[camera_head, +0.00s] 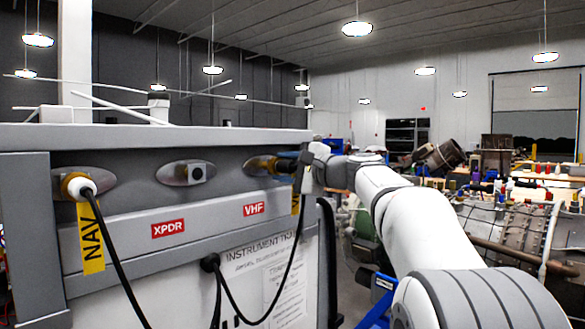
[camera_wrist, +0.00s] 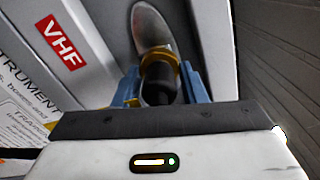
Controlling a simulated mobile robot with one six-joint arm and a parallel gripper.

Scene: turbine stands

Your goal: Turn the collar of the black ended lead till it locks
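The black ended lead (camera_head: 285,166) sits at the brass socket (camera_head: 259,164) beside the red VHF label, on the right of the grey panel. In the wrist view its black end (camera_wrist: 158,84) points into the brass ring (camera_wrist: 157,55) on an oval metal plate. My gripper (camera_head: 295,166) is at this end, with its blue fingers (camera_wrist: 160,86) on either side, closed against it. The lead's cable hangs down from there in a loop. How far the collar is turned cannot be told.
A white ended lead (camera_head: 85,188) is at the NAV socket on the left, with a yellow NAV tag (camera_head: 91,238). The XPDR socket (camera_head: 188,173) in the middle is empty. Another black cable end (camera_head: 210,262) is on the lower panel. Engine parts stand behind my arm.

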